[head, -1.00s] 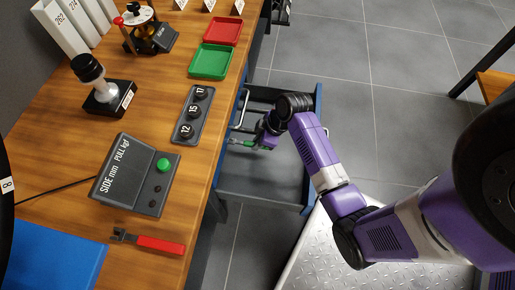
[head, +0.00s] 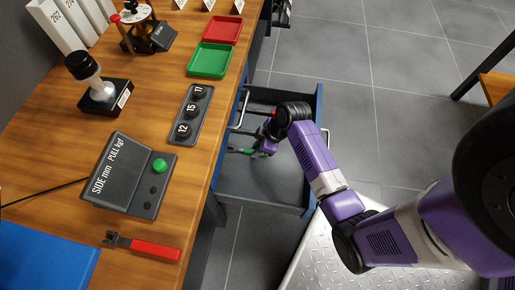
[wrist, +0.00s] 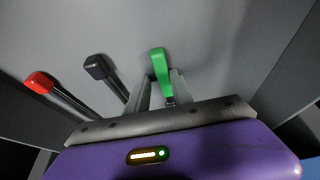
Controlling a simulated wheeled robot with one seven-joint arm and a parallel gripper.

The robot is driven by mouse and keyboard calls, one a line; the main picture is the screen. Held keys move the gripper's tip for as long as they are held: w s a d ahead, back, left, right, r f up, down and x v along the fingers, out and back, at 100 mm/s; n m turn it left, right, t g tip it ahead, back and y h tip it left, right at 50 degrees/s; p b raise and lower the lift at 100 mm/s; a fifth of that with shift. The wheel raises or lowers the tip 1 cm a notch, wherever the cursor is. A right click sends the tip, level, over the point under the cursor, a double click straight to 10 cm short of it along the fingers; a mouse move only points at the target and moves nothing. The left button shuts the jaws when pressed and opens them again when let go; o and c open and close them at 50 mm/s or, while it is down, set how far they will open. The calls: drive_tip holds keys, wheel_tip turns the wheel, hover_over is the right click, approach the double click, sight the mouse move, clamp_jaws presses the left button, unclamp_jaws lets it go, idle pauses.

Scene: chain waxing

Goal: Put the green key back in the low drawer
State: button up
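The green key (wrist: 159,66) shows in the wrist view between the two fingertips of my gripper (wrist: 161,80), its green end pointing away from my palm. The fingers look closed on it, with little gap at the tips. In the head view, my gripper (head: 254,150) is inside the open low drawer (head: 265,190), with green showing at its fingers. Whether the key touches the drawer floor is unclear. My wrist hides part of the drawer.
A red-ended key (wrist: 40,83) and a black-ended key (wrist: 98,67) lie left of the green key in the wrist view. The drawer's near part is bare. Above it, the bench (head: 150,100) carries a gauge box (head: 128,175), a green tray (head: 208,60) and a red tray (head: 222,29).

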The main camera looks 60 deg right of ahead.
drive_tip(key=shift+s+a+f, duration=0.45)
drive_tip(key=shift+f, duration=0.15)
drive_tip(key=w+p+v, duration=0.1)
drive_tip(key=p+v, duration=0.5)
drive_tip(key=v, duration=0.7)
drive_tip(key=s+a+r+m+t+h, duration=0.1)
drive_tip(key=s+a+m+t+h, duration=0.15)
drive_tip(key=s+a, duration=0.4)
drive_tip(key=s+a+r+t, duration=0.2)
drive_tip(key=a+r, duration=0.2)
drive_tip(key=r, duration=0.3)
drive_tip(key=s+a+r+m+t, duration=0.1)
drive_tip(key=s+a+r+t, duration=0.2)
drive_tip(key=a+r, duration=0.2)
drive_tip(key=s+a+r+t+y, duration=0.1)
drive_tip(key=s+a+r+t, duration=0.1)
drive_tip(key=r, duration=0.9)
drive_tip(key=shift+s+a+t, duration=0.15)
drive_tip(key=shift+a+t, duration=0.4)
drive_tip(key=shift+a, duration=0.65)
drive_tip(key=shift+r+m, duration=0.1)
drive_tip(key=shift+m, duration=0.15)
